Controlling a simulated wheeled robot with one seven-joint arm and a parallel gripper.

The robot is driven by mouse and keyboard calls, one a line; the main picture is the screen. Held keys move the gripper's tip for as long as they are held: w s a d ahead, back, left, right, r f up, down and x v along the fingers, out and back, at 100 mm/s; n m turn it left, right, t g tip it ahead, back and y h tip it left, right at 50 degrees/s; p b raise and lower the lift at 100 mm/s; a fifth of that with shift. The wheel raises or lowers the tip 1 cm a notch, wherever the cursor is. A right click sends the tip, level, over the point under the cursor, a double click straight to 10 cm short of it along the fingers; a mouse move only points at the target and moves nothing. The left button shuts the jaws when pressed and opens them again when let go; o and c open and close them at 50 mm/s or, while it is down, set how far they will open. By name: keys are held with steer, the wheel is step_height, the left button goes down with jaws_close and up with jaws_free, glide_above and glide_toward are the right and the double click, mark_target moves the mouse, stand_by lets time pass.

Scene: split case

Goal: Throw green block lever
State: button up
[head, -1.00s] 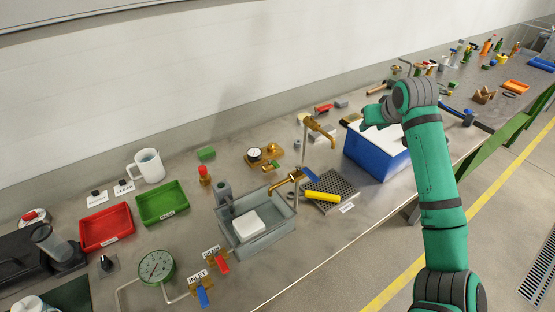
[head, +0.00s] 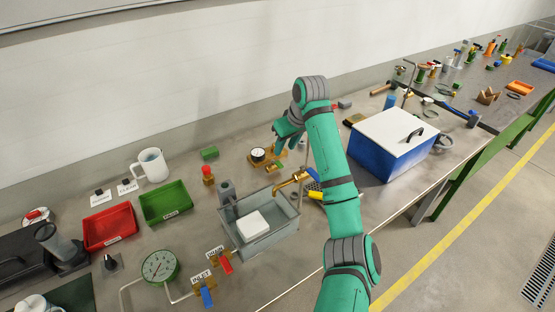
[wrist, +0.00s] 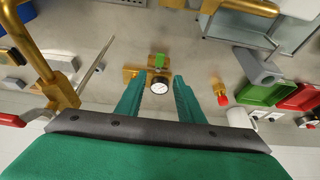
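The brass valve block (head: 268,160) with a round gauge (head: 258,154) and a small green lever (head: 279,165) sits on the bench behind the sink. In the wrist view, the green lever (wrist: 160,62) stands just beyond the gauge (wrist: 158,85) on the brass block (wrist: 130,73). My gripper (wrist: 160,78) is open and empty. Its two green fingers frame the gauge in that view, with the lever beyond the tips. In the head view my gripper (head: 284,134) hangs above the block's far right side. I cannot tell the exact height gap.
The grey sink (head: 270,236) with a brass tap (head: 292,180) lies in front of the block. A blue case with a white lid (head: 392,150) is to the right.

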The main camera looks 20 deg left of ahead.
mark_target(278, 163)
steer(key=x, duration=0.9)
steer(key=shift+f, duration=0.2)
jaws_close()
